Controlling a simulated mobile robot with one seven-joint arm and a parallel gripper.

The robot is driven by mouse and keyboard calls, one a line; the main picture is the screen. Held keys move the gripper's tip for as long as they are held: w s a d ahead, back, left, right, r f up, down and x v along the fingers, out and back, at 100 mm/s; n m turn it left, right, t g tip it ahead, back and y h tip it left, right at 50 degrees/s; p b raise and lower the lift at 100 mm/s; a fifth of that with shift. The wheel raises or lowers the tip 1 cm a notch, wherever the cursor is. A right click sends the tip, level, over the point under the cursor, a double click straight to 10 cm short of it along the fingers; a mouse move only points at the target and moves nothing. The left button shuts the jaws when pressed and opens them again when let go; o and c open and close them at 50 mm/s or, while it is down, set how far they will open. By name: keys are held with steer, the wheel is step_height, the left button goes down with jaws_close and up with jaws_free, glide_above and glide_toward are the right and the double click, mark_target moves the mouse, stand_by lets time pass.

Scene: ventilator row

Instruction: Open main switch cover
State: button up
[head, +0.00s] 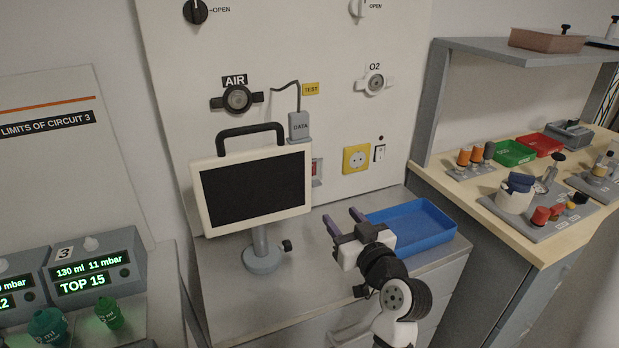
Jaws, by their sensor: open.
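The monitor (255,190) on a stand is left of my gripper, close to the fitting. A blue tray (440,228) lies just right of my gripper. The counter (300,285) front is clear.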

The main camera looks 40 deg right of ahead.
mark_target(317, 185)
steer(key=shift+d+p+x, duration=0.2)
steer(key=shift+p+x, duration=1.85)
steer(key=shift+x, duration=4.65)
